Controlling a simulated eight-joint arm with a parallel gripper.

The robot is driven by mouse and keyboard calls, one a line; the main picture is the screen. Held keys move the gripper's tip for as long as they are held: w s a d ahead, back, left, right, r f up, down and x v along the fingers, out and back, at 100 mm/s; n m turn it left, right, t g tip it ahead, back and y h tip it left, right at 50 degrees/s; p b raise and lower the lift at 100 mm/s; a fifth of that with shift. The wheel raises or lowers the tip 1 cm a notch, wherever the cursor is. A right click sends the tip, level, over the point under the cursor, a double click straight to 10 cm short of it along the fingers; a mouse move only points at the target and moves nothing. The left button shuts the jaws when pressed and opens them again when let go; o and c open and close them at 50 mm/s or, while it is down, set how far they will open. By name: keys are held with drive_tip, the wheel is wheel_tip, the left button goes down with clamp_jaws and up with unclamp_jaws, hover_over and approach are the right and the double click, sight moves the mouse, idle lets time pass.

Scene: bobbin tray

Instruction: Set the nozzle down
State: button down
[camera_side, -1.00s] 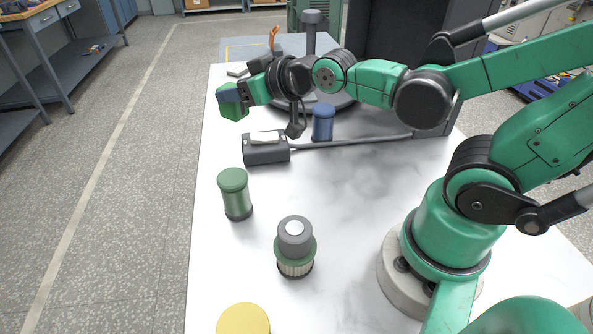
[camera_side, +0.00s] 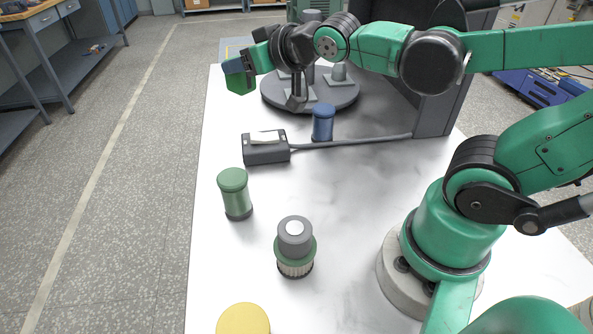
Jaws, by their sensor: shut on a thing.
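My gripper (camera_side: 297,92) hangs below the dark wrist at the far end of the table, in front of the round dark turntable (camera_side: 345,105). It is shut on a small dark piece, which I take to be the nozzle. The piece's outline blends with the dark fingers, so its shape and tilt are unclear. The gripper appears to be above the table, left of the turntable's middle; its exact height is hard to tell. The wrist's green end block (camera_side: 240,82) sticks out to the left.
A blue jar (camera_side: 323,123) stands before the turntable. A grey box with a pale pad (camera_side: 265,148) has a rod running right to a dark panel. A green jar (camera_side: 234,195), a grey-topped ribbed jar (camera_side: 295,250) and a yellow lid (camera_side: 243,320) stand nearer.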

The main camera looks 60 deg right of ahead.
drive_tip(key=s+d+f+m+g+h, duration=0.2)
drive_tip(key=s+d+m+g+h, duration=0.1)
drive_tip(key=d+m+g+h, duration=0.25)
drive_tip(key=s+d+f+m+g+h, duration=0.1)
drive_tip(key=s+d+m+g+h, duration=0.1)
drive_tip(key=d+m+h, duration=0.55)
drive_tip(key=s+d+r+m+g+y, duration=0.45)
drive_tip(key=s+d+m+g, duration=0.5)
drive_tip(key=m+g, duration=0.4)
drive_tip(key=shift+s+a+f+n+g+y, duration=0.15)
drive_tip(key=shift+f+g, duration=0.2)
drive_tip(key=shift+f, duration=2.85)
drive_tip(key=shift+w+a+f+n+g, duration=0.15)
drive_tip(key=shift+f+g, duration=0.15)
drive_tip(key=shift+f, duration=2.85)
drive_tip(key=shift+s+a+f+n+g+y, duration=0.15)
drive_tip(key=shift+f+g, duration=0.2)
drive_tip(key=shift+f, duration=2.85)
drive_tip(key=shift+f, duration=0.45)
drive_tip(key=shift+c, duration=1.3)
unclamp_jaws()
